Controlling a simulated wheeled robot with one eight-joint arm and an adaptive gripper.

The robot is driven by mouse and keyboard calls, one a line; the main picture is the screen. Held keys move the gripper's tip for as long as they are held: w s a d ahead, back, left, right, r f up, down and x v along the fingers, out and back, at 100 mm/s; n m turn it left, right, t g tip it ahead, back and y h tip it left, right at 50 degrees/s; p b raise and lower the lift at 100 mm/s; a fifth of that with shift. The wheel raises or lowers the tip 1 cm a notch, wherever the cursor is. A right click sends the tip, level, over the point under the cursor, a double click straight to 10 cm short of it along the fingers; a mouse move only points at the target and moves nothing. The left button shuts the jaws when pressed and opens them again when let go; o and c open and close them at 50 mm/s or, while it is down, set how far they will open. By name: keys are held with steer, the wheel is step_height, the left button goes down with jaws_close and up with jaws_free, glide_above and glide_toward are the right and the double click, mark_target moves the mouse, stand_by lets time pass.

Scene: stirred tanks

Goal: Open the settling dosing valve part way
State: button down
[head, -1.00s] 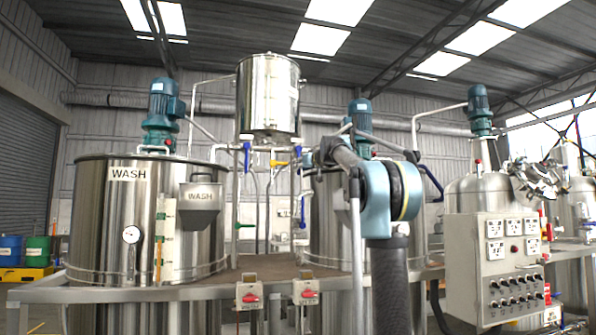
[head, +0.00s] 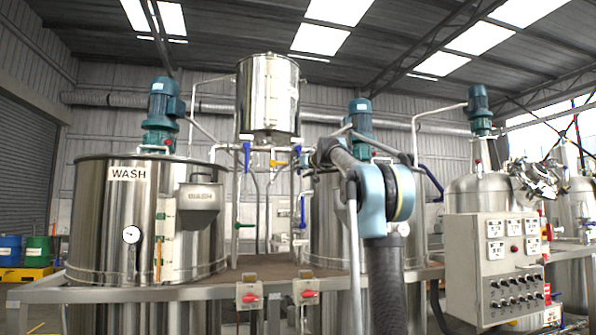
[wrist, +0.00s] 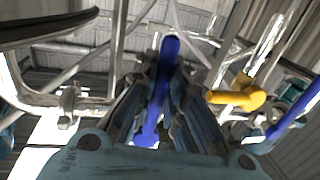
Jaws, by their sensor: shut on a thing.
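A blue lever handle (wrist: 157,102) lies between the fingers of my gripper (wrist: 166,80) in the wrist view. The fingers are shut on it, and its lower end shows near the palm. In the head view it appears to be the right blue lever (head: 298,154) below the raised steel vessel (head: 269,97). My forearm reaches toward it from the right, and my gripper is small and partly hidden there. I cannot read a label naming the valve.
A yellow lever (wrist: 238,95) and another blue lever (wrist: 296,108) are close on the right in the wrist view. Pipes surround the gripper. In the head view, the WASH tank (head: 105,215) stands left and a control box (head: 493,270) right.

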steer(key=shift+d, duration=0.1)
steer(key=shift+w+d+r+n+g+h, duration=0.15)
steer(key=shift+d+r+n+h, duration=0.1)
steer(key=shift+d+n, duration=0.65)
steer(key=shift+w+d+r+n+g+h, duration=0.2)
steer(key=shift+d+n, duration=0.3)
steer(key=shift+n, duration=0.8)
steer(key=shift+w+d+r+n+g+h, duration=0.15)
steer(key=shift+d+r+n, duration=0.15)
steer(key=shift+d+n, duration=0.6)
steer(key=shift+a, duration=0.15)
steer(key=c, duration=1.6)
jaws_free()
steer(key=shift+c, duration=0.2)
steer(key=v, duration=1.2)
